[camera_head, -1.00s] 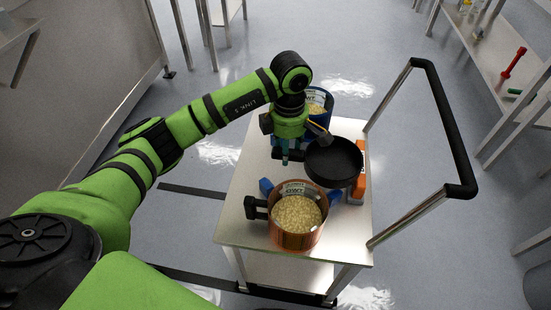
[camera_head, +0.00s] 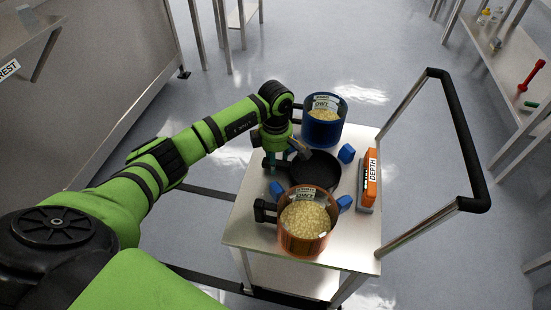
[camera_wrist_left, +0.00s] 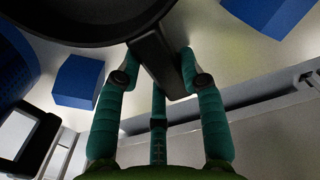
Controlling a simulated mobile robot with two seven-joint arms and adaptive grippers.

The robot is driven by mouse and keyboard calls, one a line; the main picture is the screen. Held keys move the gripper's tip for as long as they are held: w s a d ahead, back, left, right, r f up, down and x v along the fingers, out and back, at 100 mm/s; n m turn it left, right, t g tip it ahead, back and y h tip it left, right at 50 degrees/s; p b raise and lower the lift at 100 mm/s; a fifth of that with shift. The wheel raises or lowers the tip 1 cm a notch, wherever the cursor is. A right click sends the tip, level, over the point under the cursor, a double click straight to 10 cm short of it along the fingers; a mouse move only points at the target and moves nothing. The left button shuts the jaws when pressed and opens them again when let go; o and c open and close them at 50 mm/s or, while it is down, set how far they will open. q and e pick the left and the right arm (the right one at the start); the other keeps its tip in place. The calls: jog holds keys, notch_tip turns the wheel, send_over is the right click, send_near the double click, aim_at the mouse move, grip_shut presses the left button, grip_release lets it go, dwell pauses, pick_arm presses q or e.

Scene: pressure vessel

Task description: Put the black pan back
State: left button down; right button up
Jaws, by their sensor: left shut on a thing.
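The black pan (camera_head: 316,170) is over the middle of the cart top, between the blue pot and the copper pot in the head view. My left gripper (camera_head: 283,163) is at its left side. In the left wrist view the pan (camera_wrist_left: 85,28) fills the top, and the fingers of my left gripper (camera_wrist_left: 157,72) are shut on its dark handle (camera_wrist_left: 158,58). I cannot tell whether the pan's base touches the cart top. The copper pot's rim hides a little of the near area. My right gripper is not in view.
The copper pot (camera_head: 306,243) with pale grains stands in front, the blue pot (camera_head: 322,132) behind. Several blue blocks (camera_head: 346,153) surround the pan. An orange box marked DEPTH (camera_head: 369,183) lies to the right. The cart top (camera_head: 345,235) is bare at front right; a black-gripped handle (camera_head: 455,130) rises beyond.

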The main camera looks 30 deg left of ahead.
pick_arm(q)
jog(key=c, duration=0.8)
grip_release()
jog(key=shift+o, duration=0.2)
notch_tip(320, 180, up, 12)
